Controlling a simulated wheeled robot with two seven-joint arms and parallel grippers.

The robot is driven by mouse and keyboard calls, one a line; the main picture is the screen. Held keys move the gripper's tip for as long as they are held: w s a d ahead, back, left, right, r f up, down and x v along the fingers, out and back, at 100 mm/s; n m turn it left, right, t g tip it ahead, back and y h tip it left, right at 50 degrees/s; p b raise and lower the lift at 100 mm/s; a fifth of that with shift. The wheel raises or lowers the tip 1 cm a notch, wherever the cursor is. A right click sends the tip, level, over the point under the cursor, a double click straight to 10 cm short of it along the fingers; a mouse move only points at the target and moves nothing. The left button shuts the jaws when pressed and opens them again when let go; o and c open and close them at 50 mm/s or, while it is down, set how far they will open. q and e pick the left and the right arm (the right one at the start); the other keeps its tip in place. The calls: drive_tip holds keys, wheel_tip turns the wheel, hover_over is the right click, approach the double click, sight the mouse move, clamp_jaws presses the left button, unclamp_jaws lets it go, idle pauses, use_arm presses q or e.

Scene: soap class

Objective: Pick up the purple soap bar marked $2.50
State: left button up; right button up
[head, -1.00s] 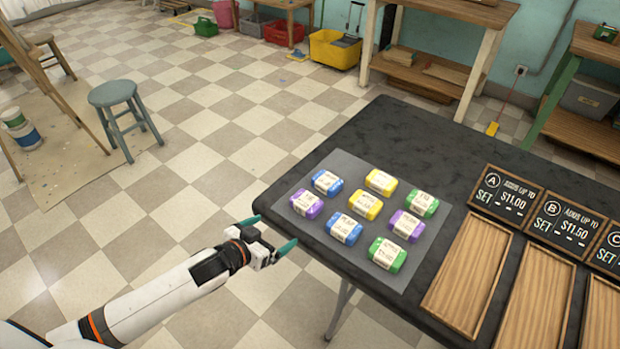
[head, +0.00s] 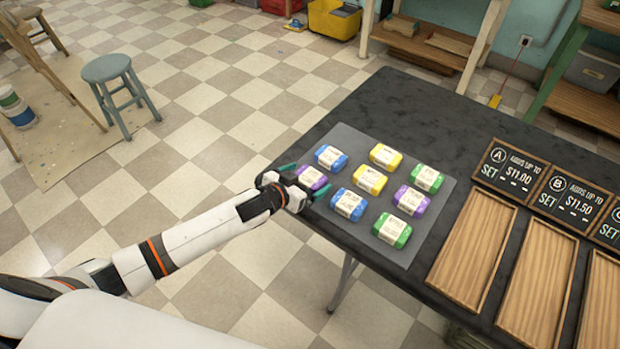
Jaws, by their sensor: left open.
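Two purple soap bars with pale labels lie on a grey mat (head: 347,136) on the dark table. One purple bar (head: 312,178) is at the mat's left edge; the other purple bar (head: 411,201) is at the right. The price print is too small to read on both. My left gripper (head: 304,181) is open, its teal fingers on either side of the left purple bar. I cannot tell whether they touch it. The gripper covers part of that bar's near left side. My right gripper is not in view.
Blue bars (head: 331,158), yellow bars (head: 386,157) and green bars (head: 426,179) lie close around the purple ones. Wooden trays (head: 474,250) with price signs (head: 510,170) stand to the right. The table's far part is clear.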

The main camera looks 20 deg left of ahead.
use_arm(q)
drive_tip(key=shift+x, duration=1.05)
drive_tip(key=c, duration=1.1)
